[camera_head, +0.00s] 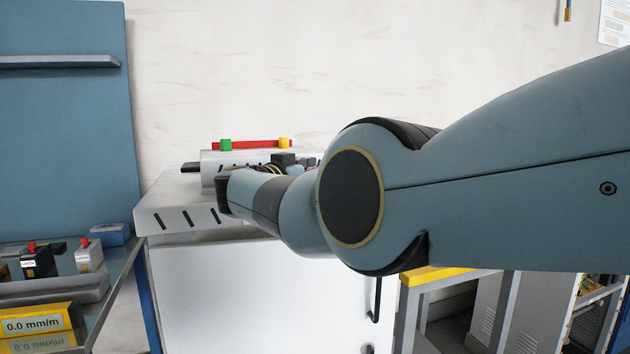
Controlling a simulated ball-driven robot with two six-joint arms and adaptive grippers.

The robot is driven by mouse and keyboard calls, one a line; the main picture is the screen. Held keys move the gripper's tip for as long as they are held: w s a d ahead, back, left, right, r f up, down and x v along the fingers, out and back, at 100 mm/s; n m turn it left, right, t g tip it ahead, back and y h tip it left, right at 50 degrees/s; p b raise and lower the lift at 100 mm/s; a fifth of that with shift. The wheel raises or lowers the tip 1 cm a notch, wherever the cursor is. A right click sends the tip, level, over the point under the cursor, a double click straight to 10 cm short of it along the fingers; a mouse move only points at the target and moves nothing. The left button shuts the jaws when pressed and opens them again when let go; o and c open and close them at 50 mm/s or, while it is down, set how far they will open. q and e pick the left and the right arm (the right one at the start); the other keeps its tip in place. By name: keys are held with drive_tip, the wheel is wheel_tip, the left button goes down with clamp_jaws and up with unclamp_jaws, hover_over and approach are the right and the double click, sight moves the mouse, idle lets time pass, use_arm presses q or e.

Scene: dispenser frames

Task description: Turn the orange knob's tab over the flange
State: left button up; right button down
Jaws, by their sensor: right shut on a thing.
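My right arm crosses the view from the right and covers much of the white machine (185,215) in the middle. My right gripper (285,161) shows only as a small dark part above my forearm, at the machine's top. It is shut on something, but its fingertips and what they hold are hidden. I cannot make out the orange knob, its tab or the flange; they may be behind my arm. My left gripper is not in view.
A red bar (255,145) with a green block (225,145) and a yellow block (285,143) sits atop the machine. At left are a blue panel (70,150) and a bench with a yellow display (35,325). Yellow-topped steel frames (437,274) stand at lower right.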

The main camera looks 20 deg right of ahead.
drive_tip(key=shift+r, duration=0.1)
drive_tip(key=c, duration=1.1)
unclamp_jaws()
drive_tip(key=shift+o, duration=0.2)
wheel_tip(320, 180, up, 10)
drive_tip(key=shift+f, duration=0.1)
